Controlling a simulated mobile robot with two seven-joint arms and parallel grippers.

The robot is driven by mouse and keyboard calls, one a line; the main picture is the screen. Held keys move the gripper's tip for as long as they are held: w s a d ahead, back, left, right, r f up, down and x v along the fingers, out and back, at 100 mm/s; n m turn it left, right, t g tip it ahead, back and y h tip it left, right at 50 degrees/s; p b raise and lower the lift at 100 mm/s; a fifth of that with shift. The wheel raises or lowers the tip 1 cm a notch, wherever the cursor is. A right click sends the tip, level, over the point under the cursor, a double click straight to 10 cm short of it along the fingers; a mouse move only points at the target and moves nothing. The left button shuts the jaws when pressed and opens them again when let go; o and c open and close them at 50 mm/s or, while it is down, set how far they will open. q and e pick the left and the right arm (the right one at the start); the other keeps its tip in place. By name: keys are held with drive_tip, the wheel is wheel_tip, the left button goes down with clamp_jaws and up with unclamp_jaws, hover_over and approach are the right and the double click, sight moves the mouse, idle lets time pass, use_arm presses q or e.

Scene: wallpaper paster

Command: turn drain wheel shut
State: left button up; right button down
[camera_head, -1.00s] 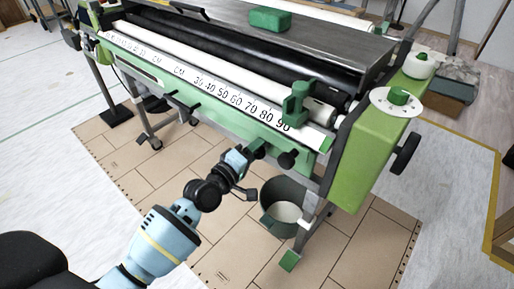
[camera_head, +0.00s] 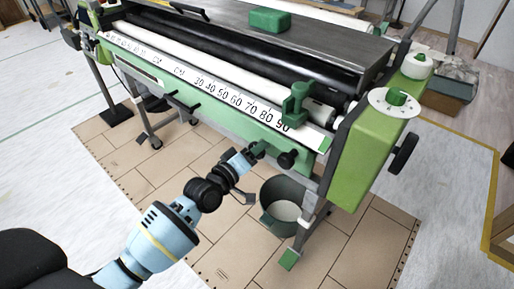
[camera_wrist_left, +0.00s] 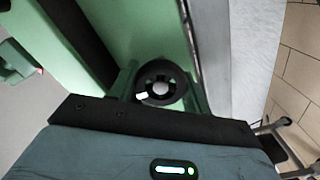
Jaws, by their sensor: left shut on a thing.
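The drain wheel (camera_wrist_left: 162,83) is a small black ring with a pale centre, seen in the left wrist view just beyond my gripper body, against the machine's green side. How far the wheel is turned cannot be told. My right gripper is out of view.
A black knob (camera_head: 288,160) sits just right of my gripper. A grey-green bucket (camera_head: 284,204) stands on the floor below, near the machine's leg. A green block (camera_head: 267,20) lies on top of the machine. The tiled mat in front is mostly clear.

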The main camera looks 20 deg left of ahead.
use_arm(q)
drive_tip(key=o, duration=1)
drive_tip(key=shift+s, duration=0.1)
drive_tip(key=p+v, duration=0.1)
drive_tip(key=v, duration=0.6)
drive_tip(key=shift+s+a, duration=0.15)
drive_tip(key=shift+s, duration=0.1)
